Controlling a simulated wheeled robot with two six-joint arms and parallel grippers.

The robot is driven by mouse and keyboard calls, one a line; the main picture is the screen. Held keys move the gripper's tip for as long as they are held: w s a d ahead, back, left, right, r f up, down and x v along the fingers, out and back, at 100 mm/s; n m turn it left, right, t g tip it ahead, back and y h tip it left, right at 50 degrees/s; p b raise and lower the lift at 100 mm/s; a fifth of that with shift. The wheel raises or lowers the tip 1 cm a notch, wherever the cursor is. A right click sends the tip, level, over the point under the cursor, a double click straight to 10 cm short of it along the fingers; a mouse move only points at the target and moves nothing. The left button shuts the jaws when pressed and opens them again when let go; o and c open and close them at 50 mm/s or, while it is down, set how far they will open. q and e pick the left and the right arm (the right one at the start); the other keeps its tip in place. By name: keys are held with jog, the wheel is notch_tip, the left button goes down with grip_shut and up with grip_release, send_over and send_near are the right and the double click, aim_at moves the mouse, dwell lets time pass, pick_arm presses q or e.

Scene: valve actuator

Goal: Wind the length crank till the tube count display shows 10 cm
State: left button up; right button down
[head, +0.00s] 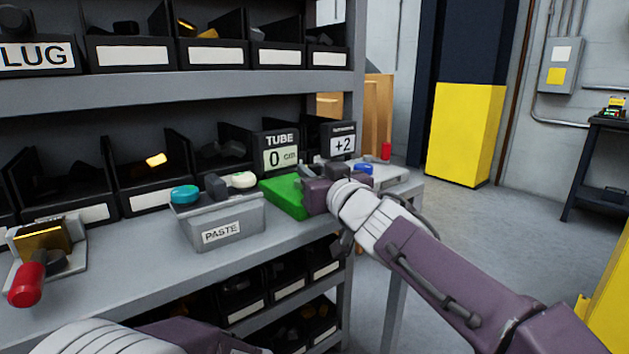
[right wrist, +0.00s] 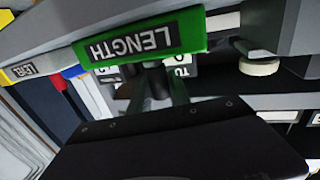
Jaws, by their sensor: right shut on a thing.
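The tube count display (head: 281,154) stands on the shelf bench in the head view and reads 0 cm under the word TUBE. The green length crank unit (head: 283,196) sits in front of it. In the right wrist view its green face (right wrist: 120,45) carries the label LENGTH, seen upside down. My right gripper (head: 318,190) is at this unit. In the right wrist view its fingers (right wrist: 160,88) are closed around a dark crank part (right wrist: 155,78) beside the green face. The gripper hides most of the crank in the head view. My left gripper is out of view.
A second display (head: 343,145) reads +2. Behind my right gripper are a blue knob (head: 363,169) and a red handle (head: 385,151). A grey PASTE box (head: 222,225) stands left of the green unit. A red-handled device (head: 27,285) is at far left.

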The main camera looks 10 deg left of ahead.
jog(key=shift+s+a+f+m+t+h+b, duration=0.3)
jog(key=shift+m+h+b, duration=0.25)
jog(key=shift+b, duration=1.35)
jog(key=shift+s+a+f+m+t+h+b, duration=0.25)
jog(key=shift+m+t+h+b, duration=0.3)
jog(key=shift+b, duration=1.3)
jog(key=shift+a+r+h, duration=0.1)
jog(key=shift+r+h, duration=0.1)
jog(key=shift+h, duration=0.3)
jog(key=shift+s+a+r+m+t+h, duration=0.1)
jog(key=shift+r+m+t+h, duration=0.1)
jog(key=shift+m+t+h, duration=0.45)
jog(key=shift+s+a+m+h, duration=0.1)
jog(key=shift+m+h, duration=0.55)
jog(key=shift+h, duration=0.4)
jog(key=shift+f+h, duration=0.1)
jog(key=shift+h, duration=0.2)
jog(key=c, duration=1.4)
grip_release()
jog(key=shift+o, duration=1)
jog(key=shift+s, duration=0.1)
